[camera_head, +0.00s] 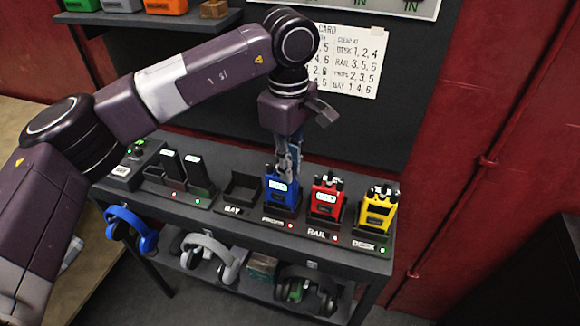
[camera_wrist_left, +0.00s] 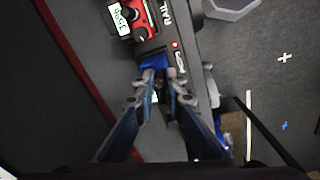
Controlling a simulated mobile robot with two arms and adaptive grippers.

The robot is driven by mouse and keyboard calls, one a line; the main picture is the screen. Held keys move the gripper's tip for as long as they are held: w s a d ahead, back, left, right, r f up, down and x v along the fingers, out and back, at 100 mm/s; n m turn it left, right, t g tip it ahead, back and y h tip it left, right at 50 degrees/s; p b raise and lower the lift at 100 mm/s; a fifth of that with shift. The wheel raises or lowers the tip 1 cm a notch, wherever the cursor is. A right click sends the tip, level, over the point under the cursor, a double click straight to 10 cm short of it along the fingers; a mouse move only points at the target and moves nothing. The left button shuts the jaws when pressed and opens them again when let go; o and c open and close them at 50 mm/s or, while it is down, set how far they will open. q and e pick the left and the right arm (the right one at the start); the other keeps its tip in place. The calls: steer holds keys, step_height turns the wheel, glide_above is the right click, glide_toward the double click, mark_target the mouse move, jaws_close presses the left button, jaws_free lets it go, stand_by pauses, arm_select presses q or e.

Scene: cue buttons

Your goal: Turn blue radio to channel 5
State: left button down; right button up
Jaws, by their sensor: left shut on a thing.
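The blue radio (camera_head: 281,191) stands upright in the charging slot labelled PROPS on the table. It has a small lit screen on its front. My left gripper (camera_head: 286,164) points down onto the radio's top and is shut on it there. In the left wrist view a patch of the blue radio (camera_wrist_left: 154,62) shows at the fingertips of my left gripper (camera_wrist_left: 158,78). The fingers hide the radio's top, so I cannot see its knob or read the channel. My right gripper is not in view.
A red radio (camera_head: 326,197) stands close on the right, in the RAIL slot, and a yellow radio (camera_head: 377,211) beyond it. An empty BAY slot (camera_head: 241,190) is on the left. Headphones (camera_head: 205,258) hang and lie below the tabletop. A channel card (camera_head: 352,65) is on the wall.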

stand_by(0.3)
arm_select(q)
steer(key=c, duration=2)
jaws_free()
steer(key=shift+o, duration=0.2)
steer(key=shift+r, duration=0.35)
step_height(320, 180, up, 11)
steer(key=shift+r, duration=0.2)
steer(key=shift+s, duration=0.1)
